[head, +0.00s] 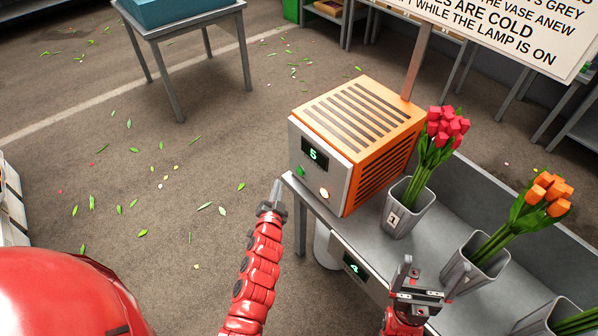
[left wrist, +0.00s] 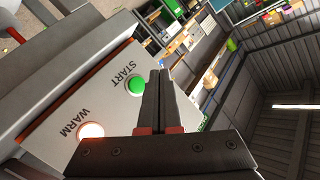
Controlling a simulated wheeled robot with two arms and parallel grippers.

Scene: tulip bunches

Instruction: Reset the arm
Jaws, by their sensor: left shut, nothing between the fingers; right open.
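My left gripper (head: 275,192) is shut and empty, beside the left front edge of an orange slatted box (head: 362,120). The box has a grey front panel with a green "5" display (head: 315,155). In the left wrist view the shut fingers (left wrist: 158,85) point past a green START button (left wrist: 136,84). A glowing WARM button (left wrist: 91,131) is at the lower left; I see no contact with either button. My right gripper (head: 434,278) is open and empty at the lower right, in front of the grey bench.
A grey vase marked 1 (head: 399,219) holds red tulips (head: 443,136). Another vase (head: 475,262) holds orange tulips (head: 546,192). A third vase (head: 558,318) is cut off at the lower right. A sign (head: 510,30) stands behind the box. Floor at left is open, with scattered leaves.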

